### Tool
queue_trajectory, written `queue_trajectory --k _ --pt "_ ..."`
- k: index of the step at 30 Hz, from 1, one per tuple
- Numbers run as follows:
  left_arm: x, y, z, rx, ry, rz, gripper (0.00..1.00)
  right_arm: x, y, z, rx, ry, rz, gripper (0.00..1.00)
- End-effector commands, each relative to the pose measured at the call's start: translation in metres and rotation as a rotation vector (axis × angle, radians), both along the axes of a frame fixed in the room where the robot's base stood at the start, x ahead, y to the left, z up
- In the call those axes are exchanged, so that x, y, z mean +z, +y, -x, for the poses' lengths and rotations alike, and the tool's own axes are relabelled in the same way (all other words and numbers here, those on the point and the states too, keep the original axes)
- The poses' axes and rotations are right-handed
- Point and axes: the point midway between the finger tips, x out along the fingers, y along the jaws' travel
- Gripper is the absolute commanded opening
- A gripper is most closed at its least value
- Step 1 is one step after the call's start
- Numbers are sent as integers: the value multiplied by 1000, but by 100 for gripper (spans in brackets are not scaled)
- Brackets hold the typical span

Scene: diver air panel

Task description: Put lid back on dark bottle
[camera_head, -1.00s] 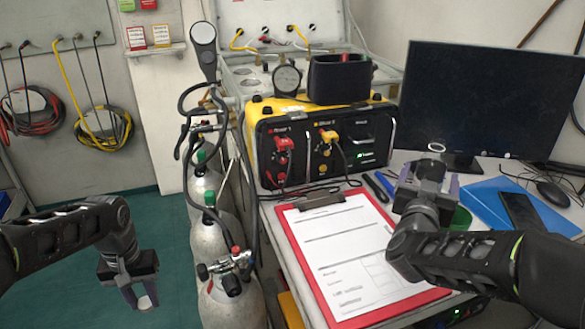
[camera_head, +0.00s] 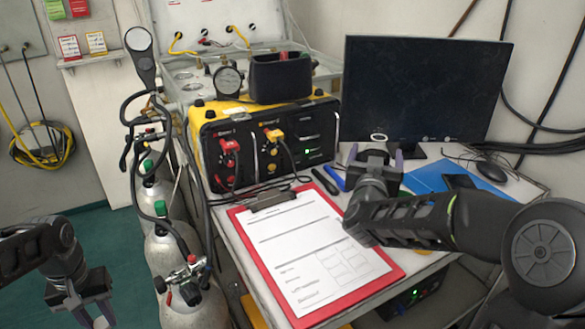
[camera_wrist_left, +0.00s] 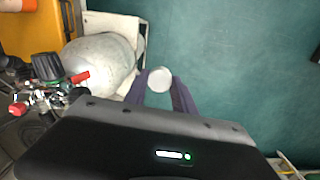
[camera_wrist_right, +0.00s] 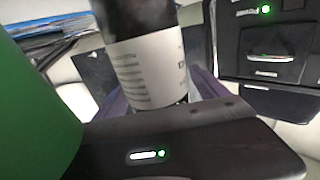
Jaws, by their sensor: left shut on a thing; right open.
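The lid is a small pale disc (camera_wrist_left: 159,79) in the left wrist view. My left gripper (camera_wrist_left: 158,93) is shut on it and holds it over the green floor. In the head view this gripper (camera_head: 92,316) is at the lower left, cut by the picture's edge. The dark bottle (camera_wrist_right: 140,22) with a white printed label (camera_wrist_right: 148,70) stands upright in the right wrist view. In the head view a pale ring (camera_head: 378,137) shows at its top, with no lid on it. My right gripper (camera_head: 378,157) is open, with its fingers on either side of the bottle.
A red clipboard (camera_head: 395,282) covers the table's front. The yellow-black panel box (camera_head: 205,160) and monitor (camera_head: 425,90) stand behind. A green container (camera_wrist_right: 35,100) is close beside my right gripper. Gas cylinders (camera_head: 165,255) stand between my left gripper and the table.

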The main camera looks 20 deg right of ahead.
Motion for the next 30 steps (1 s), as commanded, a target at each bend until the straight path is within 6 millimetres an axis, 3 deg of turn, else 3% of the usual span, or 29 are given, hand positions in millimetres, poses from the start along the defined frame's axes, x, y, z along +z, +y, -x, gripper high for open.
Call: queue_trajectory --k 11,30 --pt "0 0 0 0 0 0 0 0 0 0 0 0 0 82" --pt "0 0 0 0 0 0 0 0 0 0 0 0 0 29"
